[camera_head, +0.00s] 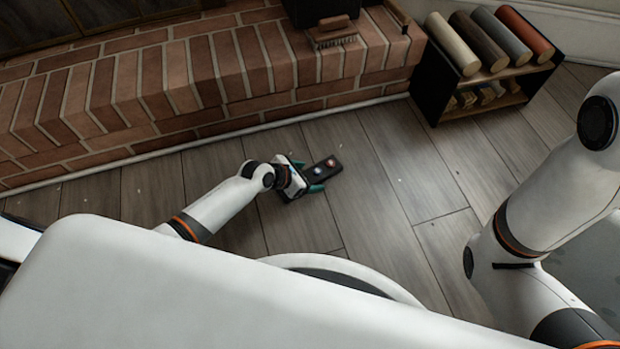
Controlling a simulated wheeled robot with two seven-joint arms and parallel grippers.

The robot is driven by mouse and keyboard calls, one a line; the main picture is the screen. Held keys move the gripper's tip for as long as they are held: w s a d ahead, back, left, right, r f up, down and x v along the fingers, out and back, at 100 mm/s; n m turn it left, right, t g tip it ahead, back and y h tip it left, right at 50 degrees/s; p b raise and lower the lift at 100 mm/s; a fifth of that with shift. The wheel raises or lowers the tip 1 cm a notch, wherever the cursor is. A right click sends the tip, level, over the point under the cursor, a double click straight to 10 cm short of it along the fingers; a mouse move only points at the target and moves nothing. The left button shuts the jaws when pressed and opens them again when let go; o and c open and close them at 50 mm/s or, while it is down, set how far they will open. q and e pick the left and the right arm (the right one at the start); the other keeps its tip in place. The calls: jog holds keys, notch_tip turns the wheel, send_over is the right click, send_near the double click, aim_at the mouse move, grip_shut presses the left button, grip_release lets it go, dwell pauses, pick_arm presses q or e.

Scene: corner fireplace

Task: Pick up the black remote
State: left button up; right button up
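The black remote (328,166) lies on the wooden floor near the brick hearth, with small red and blue-white spots on its top. My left gripper (308,176) reaches in from the left, low over the floor at the remote's near left end. Its two teal fingertips are spread apart, one on each side of that end. I see no clear contact between the fingers and the remote. The gripper body may hide part of the remote's left end. My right arm stands at the right side, and its gripper is outside the picture.
The raised brick hearth (210,75) runs behind the remote, with a brush (332,36) on it. A black rack (478,85) with several coloured rolls stands at the back right. The floor (400,190) right of the remote is clear.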

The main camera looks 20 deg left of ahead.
pick_arm(q)
jog(key=c, duration=1.1)
